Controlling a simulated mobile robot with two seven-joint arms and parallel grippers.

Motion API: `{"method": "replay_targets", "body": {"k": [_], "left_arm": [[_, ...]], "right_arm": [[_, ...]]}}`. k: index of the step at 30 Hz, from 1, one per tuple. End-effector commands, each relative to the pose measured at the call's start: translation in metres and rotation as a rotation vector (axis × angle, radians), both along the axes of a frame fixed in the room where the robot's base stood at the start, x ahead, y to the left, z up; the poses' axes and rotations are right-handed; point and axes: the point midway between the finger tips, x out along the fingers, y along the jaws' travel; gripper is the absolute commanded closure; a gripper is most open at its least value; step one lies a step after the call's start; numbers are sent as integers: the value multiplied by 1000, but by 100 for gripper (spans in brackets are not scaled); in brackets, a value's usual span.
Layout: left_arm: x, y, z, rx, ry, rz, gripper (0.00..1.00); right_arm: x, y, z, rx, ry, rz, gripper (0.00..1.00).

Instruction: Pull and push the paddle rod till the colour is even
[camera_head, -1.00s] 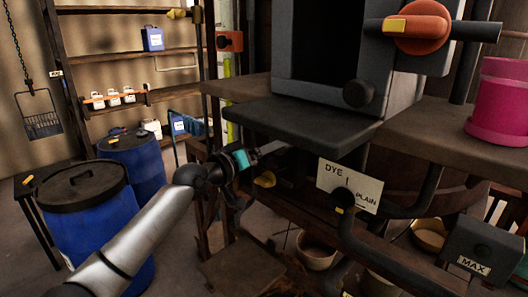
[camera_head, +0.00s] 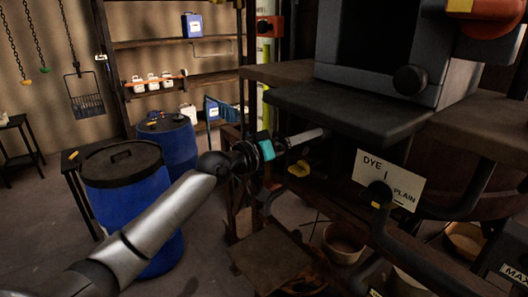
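My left arm comes in from the left, and its wrist with a teal band ends under the dark shelf (camera_head: 355,115). The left gripper (camera_head: 290,143) is small and dark there, and its fingers cannot be made out. A pale grey bar (camera_head: 308,136) extends to the right from it, below the shelf edge; I cannot tell whether it is the paddle rod or whether it is held. A sign reading DYE and PLAIN (camera_head: 389,178) hangs below the shelf, beside a black pipe lever with a yellow mark (camera_head: 377,195). No liquid or colour shows. My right gripper is out of view.
A grey housing with a black knob (camera_head: 410,79) stands above the shelf. A yellow handle (camera_head: 299,168) is just below the gripper. Blue drums (camera_head: 125,190) stand at left. A bucket (camera_head: 344,241) is on the floor below. Open floor lies at far left.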

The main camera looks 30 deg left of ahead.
Motion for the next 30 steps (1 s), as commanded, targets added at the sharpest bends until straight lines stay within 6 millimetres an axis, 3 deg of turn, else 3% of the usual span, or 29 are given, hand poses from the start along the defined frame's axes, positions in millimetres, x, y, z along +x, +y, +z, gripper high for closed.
{"method": "replay_targets", "body": {"k": [15,30], "left_arm": [[-68,28,-3,3,3,-1,0],[-110,45,-2,1,1,0,0]], "right_arm": [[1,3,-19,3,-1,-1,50],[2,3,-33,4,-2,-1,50]]}}
